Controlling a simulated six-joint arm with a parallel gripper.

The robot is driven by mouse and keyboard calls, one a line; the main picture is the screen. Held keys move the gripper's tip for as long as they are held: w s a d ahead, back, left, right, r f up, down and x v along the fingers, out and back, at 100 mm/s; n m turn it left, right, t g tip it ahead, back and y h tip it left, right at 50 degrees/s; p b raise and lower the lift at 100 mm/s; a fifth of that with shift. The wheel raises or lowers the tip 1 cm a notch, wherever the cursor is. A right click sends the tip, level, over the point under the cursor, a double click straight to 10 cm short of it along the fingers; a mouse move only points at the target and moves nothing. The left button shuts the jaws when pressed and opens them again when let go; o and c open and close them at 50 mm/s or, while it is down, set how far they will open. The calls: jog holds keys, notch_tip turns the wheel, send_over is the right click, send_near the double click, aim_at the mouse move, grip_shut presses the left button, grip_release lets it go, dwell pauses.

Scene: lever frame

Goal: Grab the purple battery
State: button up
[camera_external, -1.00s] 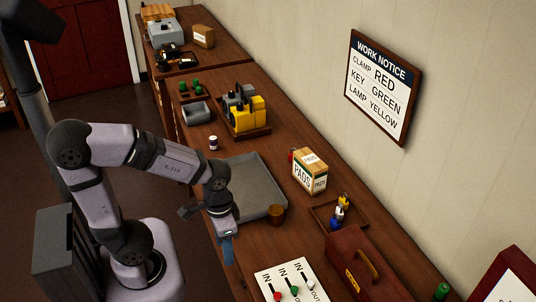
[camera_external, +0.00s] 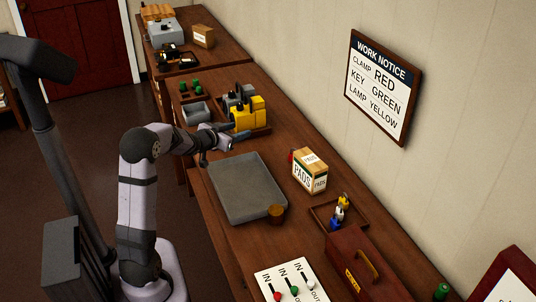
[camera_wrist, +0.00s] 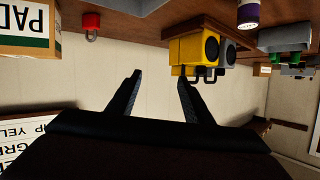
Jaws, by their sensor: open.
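A small cylinder with a purple and white band (camera_wrist: 248,14) hangs at the upper right of the wrist view, which looks upside down, and is cut by the top edge. It may be the purple battery; I cannot tell for sure. In the external view it is hidden behind my wrist. My gripper (camera_external: 241,131) is over the bench, beyond the far end of the grey tray and near the yellow device. In the wrist view my gripper (camera_wrist: 160,78) shows two fingers spread apart with nothing between them. The cylinder lies apart from the fingers.
A yellow device (camera_external: 247,113) stands close to my gripper, with a grey bin (camera_external: 196,113) to its left. The grey tray (camera_external: 245,187) is empty. A PADS box (camera_external: 309,171) stands near the wall. A red padlock (camera_wrist: 91,24) shows in the wrist view.

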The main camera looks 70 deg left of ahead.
jog(key=s+a+f+t+b, duration=0.3)
jog(key=s+a+t+b, duration=0.15)
jog(key=s+a, duration=0.7)
jog(key=shift+m+t, duration=0.25)
jog(key=shift+m, duration=0.15)
jog(key=f, duration=0.2)
jog(key=s+d+f, duration=0.1)
jog(key=f, duration=0.2)
jog(key=f+p, duration=0.1)
jog(key=f, duration=0.1)
jog(key=shift+s+d+f, duration=0.15)
jog(key=shift+s+d, duration=0.1)
jog(key=shift+d, duration=0.1)
jog(key=shift+f, duration=0.35)
jog(key=shift+p+x, duration=0.75)
jog(key=shift+x, duration=2.95)
jog(key=shift+w+d+f, duration=0.1)
jog(key=shift+d+f, duration=0.05)
jog(key=shift+f, duration=0.05)
grip_shut()
